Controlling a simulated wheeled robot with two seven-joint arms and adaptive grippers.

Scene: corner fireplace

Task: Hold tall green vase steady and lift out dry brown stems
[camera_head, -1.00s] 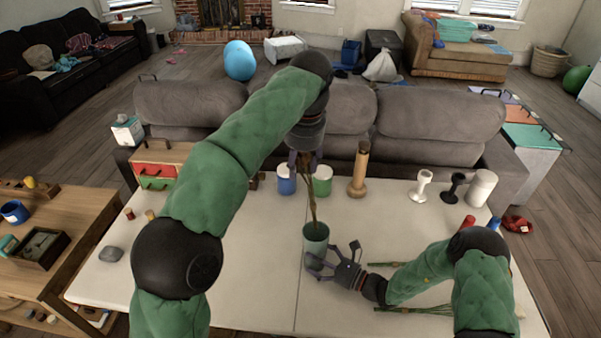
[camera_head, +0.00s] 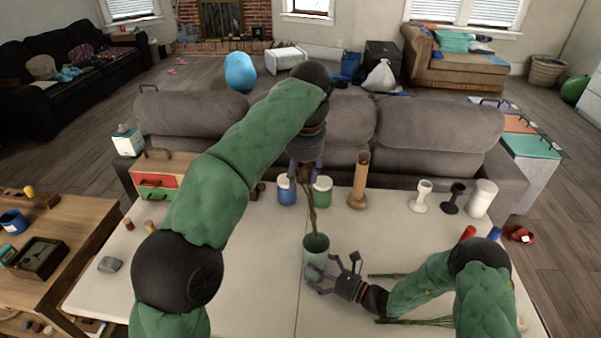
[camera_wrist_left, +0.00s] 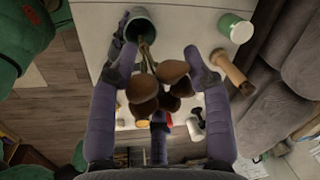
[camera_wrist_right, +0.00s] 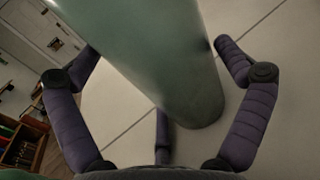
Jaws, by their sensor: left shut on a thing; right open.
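The tall green vase (camera_head: 316,262) stands upright on the white table. The dry brown stems (camera_head: 312,212) rise from its mouth, their lower ends hidden inside. My left gripper (camera_head: 306,172) is above the vase, shut on the stems near their tops. In the left wrist view, brown heads (camera_wrist_left: 143,88) fill the space between its fingers, and the vase mouth (camera_wrist_left: 139,20) lies beyond. My right gripper (camera_head: 336,272) is low at the vase's right side, open. In the right wrist view its fingers lie on both sides of the vase (camera_wrist_right: 165,65); I cannot tell whether they touch it.
Green stems (camera_head: 415,321) lie on the table (camera_head: 240,285) near my right arm. Behind the vase stand a blue jar (camera_head: 286,190), a green jar (camera_head: 322,189) and a wooden pepper mill (camera_head: 359,182). A grey sofa (camera_head: 440,130) backs the table. The table left of the vase is mostly clear.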

